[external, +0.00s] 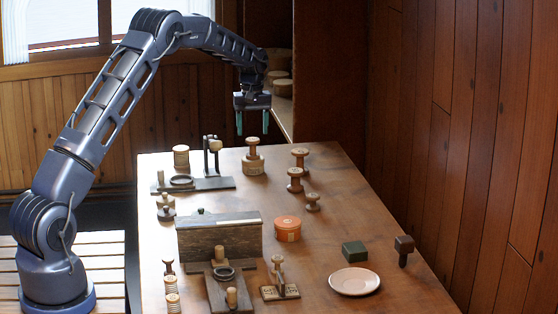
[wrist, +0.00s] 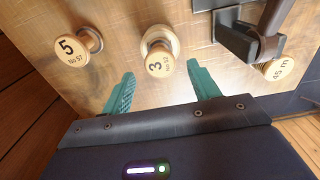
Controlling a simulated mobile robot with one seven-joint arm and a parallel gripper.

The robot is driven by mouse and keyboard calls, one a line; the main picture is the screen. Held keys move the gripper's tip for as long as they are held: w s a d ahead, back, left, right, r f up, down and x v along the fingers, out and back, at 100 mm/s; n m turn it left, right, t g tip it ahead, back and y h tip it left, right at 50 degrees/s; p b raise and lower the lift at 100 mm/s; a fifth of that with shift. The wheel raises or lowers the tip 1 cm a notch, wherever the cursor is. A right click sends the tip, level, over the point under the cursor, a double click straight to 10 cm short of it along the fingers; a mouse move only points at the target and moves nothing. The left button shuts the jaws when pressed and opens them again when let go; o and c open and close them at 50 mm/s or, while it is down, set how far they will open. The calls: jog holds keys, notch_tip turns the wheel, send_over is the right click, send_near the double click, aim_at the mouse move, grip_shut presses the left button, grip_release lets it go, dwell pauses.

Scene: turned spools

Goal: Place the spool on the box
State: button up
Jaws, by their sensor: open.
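My gripper (external: 252,122) is open and empty, pointing down above the far end of the table. Its green fingers (wrist: 162,82) show apart in the wrist view. Below it a wooden spool (external: 252,148) stands upright on a round wooden box (external: 253,167); a spool marked 3 (wrist: 160,62) shows ahead of the fingers. Other spools (external: 300,158) (external: 295,180) (external: 313,202) stand to the right; one marked 5 (wrist: 73,48) shows in the wrist view. An orange round box (external: 288,229) and a small green box (external: 354,251) stand nearer. Which spool and box are meant, I cannot tell.
A dark stand with an upright (external: 207,182) is left of the round wooden box. A long wooden chest (external: 219,238) stands in the left middle. A pale plate (external: 354,282) and a dark-headed post (external: 404,250) are at the near right. The table's right side is mostly clear.

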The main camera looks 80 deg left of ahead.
aim_at(253, 139)
jog(key=shift+r, duration=2.8)
jog(key=w+d+r+m+t, duration=0.1)
jog(key=d+r+m, duration=0.1)
jog(key=d+r, duration=0.65)
jog(key=d+r+m, duration=0.2)
jog(key=d+r, duration=0.3)
jog(key=d, duration=0.6)
jog(key=s+d+r+m+t, duration=0.1)
jog(key=s+d+r+m, duration=0.2)
jog(key=d, duration=0.7)
jog(key=s+d+r+m, duration=0.1)
jog(key=s+d+r, duration=0.3)
jog(key=d, duration=0.5)
jog(key=s+d+r+m+t, duration=0.1)
jog(key=s+d+m, duration=0.2)
jog(key=s+d, duration=0.45)
jog(key=s+d+r+m, duration=0.15)
jog(key=s+d, duration=0.35)
jog(key=d, duration=0.5)
jog(key=s+d+f+m, duration=0.2)
jog(key=s+d+f, duration=0.1)
jog(key=s+d, duration=0.2)
jog(key=s+d+f+m+t, duration=0.1)
jog(key=s+d+f+m, duration=0.2)
jog(key=s, duration=0.7)
jog(key=shift+s+d+f+t, duration=0.3)
jog(key=shift+d+f, duration=0.4)
jog(key=shift+d, duration=0.3)
